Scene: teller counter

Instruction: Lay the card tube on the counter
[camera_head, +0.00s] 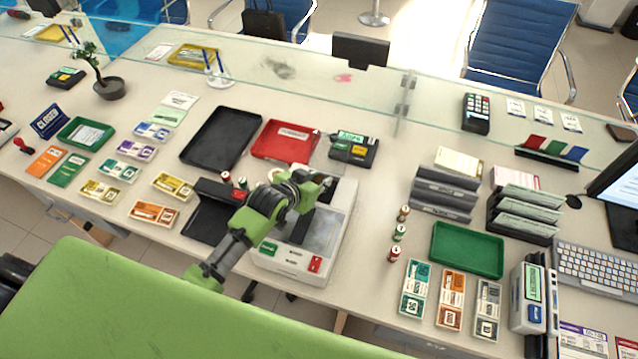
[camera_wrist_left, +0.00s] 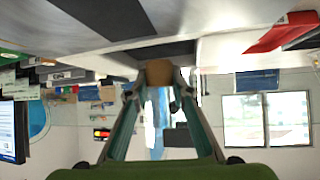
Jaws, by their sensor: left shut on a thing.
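My left gripper (camera_head: 326,186) reaches over the white counter machine, with the arm coming up from the lower left. In the left wrist view the fingers (camera_wrist_left: 158,82) are closed on a short tan-brown thing, which looks like the card tube (camera_wrist_left: 158,71). It sits between the fingertips, with a pale counter surface close by. In the head view the arm and gripper hide it, so its height above the surface cannot be told. The counter (camera_head: 375,185) shows bare on the right of the machine. My right gripper is not in view.
The white machine (camera_head: 345,225) stands under the arm. A black tray (camera_head: 222,137), a red tray (camera_head: 285,138) and a card terminal (camera_head: 352,148) lie behind. Several small rolls (camera_head: 399,232) stand to the right, beside a green tray (camera_head: 467,250). A glass screen (camera_head: 300,75) crosses behind.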

